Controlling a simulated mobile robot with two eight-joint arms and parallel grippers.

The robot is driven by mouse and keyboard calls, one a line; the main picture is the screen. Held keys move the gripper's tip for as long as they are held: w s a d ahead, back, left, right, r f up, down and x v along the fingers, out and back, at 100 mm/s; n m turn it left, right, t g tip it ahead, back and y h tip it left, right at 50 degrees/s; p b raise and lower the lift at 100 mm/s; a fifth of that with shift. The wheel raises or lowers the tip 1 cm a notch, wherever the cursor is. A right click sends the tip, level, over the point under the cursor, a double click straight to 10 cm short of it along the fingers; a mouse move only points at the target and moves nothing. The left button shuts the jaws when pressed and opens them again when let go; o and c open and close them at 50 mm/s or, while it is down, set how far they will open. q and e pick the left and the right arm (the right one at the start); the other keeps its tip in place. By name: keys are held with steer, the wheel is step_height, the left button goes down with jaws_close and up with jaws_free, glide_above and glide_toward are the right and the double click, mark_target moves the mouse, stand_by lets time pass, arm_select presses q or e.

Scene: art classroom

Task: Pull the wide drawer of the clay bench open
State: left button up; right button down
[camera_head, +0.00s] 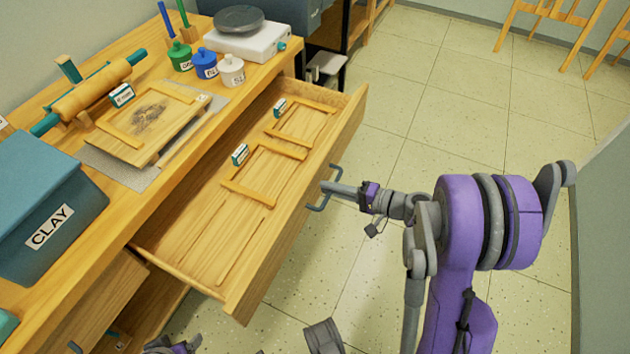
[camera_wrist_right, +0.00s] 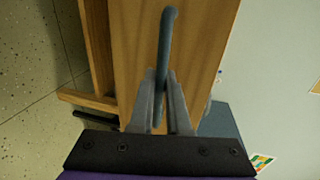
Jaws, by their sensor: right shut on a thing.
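The wide drawer (camera_head: 286,238) of the wooden clay bench (camera_head: 97,283) stands far out from the bench, with its inside in plain view. Its blue-grey bar handle (camera_head: 312,206) is on the front face; it also shows in the right wrist view (camera_wrist_right: 169,32). My right gripper (camera_head: 328,187) is shut on this handle, with one finger on each side of the bar in the right wrist view (camera_wrist_right: 161,85). Only purple and grey parts of my own body show at the bottom edge of the head view; my left gripper's fingers are not visible.
The drawer holds thin wooden frames (camera_head: 262,180) and small labelled blocks (camera_head: 240,154). On the bench are a blue CLAY box (camera_head: 40,215), a rolling pin (camera_head: 90,95), a board (camera_head: 150,120), paint jars (camera_head: 205,64) and a scale (camera_head: 247,40). Tiled floor (camera_head: 400,125) right of the drawer is clear.

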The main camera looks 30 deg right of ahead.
steer(key=shift+v, duration=0.8)
steer(key=shift+f, duration=0.15)
steer(key=c, duration=1.2)
jaws_free()
steer(key=shift+s, duration=0.1)
steer(key=p+v, duration=0.1)
steer(key=v, duration=0.9)
steer(key=shift+s+d+p, duration=0.25)
steer(key=shift+s+p, duration=0.05)
steer(key=shift+p, duration=0.1)
